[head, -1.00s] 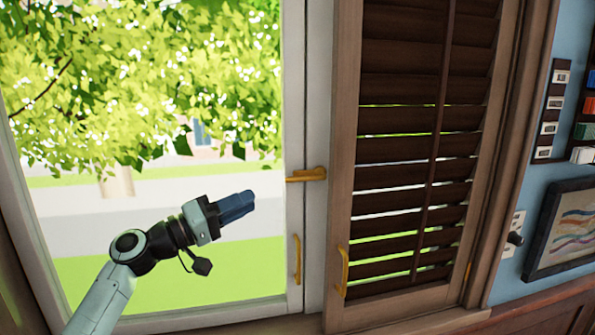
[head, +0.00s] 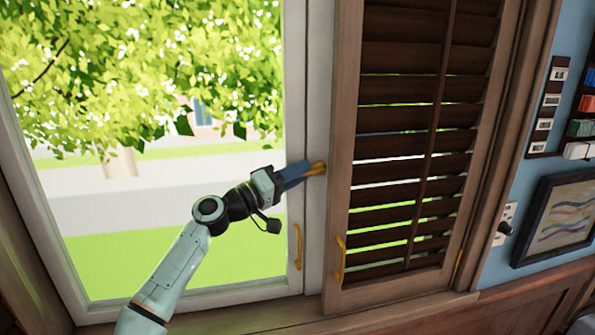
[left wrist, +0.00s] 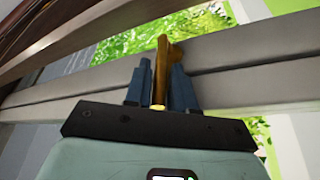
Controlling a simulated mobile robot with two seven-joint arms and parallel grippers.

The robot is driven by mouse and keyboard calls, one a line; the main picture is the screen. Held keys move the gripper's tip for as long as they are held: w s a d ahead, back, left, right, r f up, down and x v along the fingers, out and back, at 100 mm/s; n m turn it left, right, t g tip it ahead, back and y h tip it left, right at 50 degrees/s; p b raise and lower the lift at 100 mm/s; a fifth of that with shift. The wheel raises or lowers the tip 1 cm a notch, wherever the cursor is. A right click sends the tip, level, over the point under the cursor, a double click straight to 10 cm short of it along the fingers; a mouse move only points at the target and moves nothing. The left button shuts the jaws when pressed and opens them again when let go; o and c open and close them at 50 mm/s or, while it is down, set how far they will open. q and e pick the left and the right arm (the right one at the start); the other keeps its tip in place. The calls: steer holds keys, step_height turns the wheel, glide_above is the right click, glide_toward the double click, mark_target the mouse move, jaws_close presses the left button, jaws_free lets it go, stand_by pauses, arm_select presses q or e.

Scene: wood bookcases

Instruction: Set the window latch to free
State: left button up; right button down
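The gold window latch (head: 317,168) sits on the pale window frame, to the right of the large pane; only its right end shows past my fingers in the head view. My left gripper (head: 297,174) reaches it from the left. In the left wrist view the latch handle (left wrist: 160,80) lies between the two blue fingers of my left gripper (left wrist: 160,68). The fingers are close together and look flush against both sides of the handle. My right gripper is not in view.
A gold pull handle (head: 297,247) is on the window sash below the latch. A brown louvred shutter (head: 405,175) with its own gold handle (head: 340,259) stands just right of the latch. A framed picture (head: 560,220) hangs on the blue wall.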

arm_select(q)
steer(key=shift+s, duration=0.1)
jaws_close()
steer(key=shift+r, duration=0.1)
steer(key=shift+r+g+y, duration=0.2)
steer(key=shift+g+y, duration=0.1)
steer(key=shift+y, duration=0.2)
jaws_free()
